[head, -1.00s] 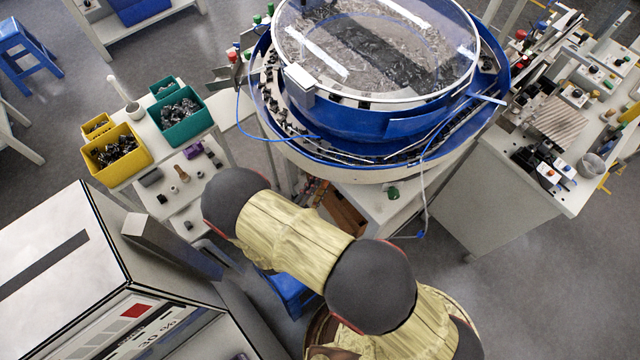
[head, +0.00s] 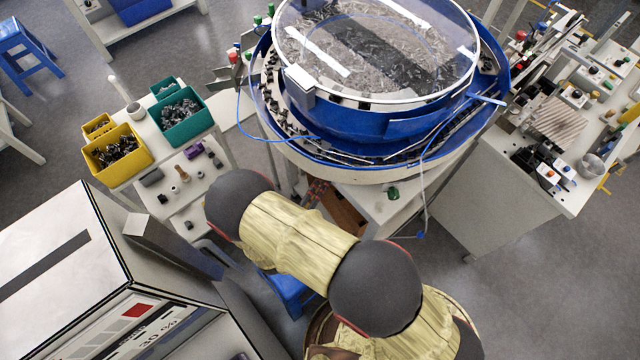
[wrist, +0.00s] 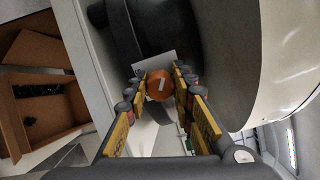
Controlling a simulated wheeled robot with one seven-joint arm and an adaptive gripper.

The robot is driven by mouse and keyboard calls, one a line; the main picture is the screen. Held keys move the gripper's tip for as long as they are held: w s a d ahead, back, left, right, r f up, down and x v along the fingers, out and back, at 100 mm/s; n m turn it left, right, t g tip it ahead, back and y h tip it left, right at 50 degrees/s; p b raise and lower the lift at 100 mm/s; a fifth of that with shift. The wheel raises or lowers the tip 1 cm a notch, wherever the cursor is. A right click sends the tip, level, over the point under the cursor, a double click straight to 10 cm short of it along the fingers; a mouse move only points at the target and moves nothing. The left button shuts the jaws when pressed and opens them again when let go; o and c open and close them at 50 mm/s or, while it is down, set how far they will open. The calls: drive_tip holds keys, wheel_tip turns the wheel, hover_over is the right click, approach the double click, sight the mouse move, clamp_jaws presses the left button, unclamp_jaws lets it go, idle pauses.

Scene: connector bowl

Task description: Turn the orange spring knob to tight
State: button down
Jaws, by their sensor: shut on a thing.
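The orange spring knob (wrist: 160,85) shows in the wrist view, round, with a pale mark across its face. It sits in front of a light grey plate (wrist: 156,62). My gripper (wrist: 159,92) has its fingers on both sides of the knob and is shut on it. The pale mark runs nearly upright, leaning slightly. In the head view my arm hides the knob and my gripper.
The large blue feeder bowl (head: 370,130) with a clear lid stands above my arm. A yellow bin (head: 118,153) and a green bin (head: 183,119) stand on the left table. A white machine cabinet (head: 60,260) is at lower left. An open brown box (wrist: 40,85) lies left in the wrist view.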

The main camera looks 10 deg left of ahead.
drive_tip(key=m, duration=0.5)
drive_tip(key=shift+d+m+b, duration=0.1)
drive_tip(key=shift+m+b, duration=0.2)
drive_tip(key=shift+b, duration=0.05)
drive_tip(key=m+b, duration=0.1)
drive_tip(key=m, duration=0.4)
drive_tip(key=shift+s+d+m, duration=0.1)
drive_tip(key=shift+m, duration=0.3)
drive_tip(key=c, duration=1.5)
unclamp_jaws()
drive_tip(key=shift+c, duration=0.2)
drive_tip(key=shift+o, duration=0.2)
drive_tip(key=shift+r, duration=0.1)
drive_tip(key=v, duration=1.2)
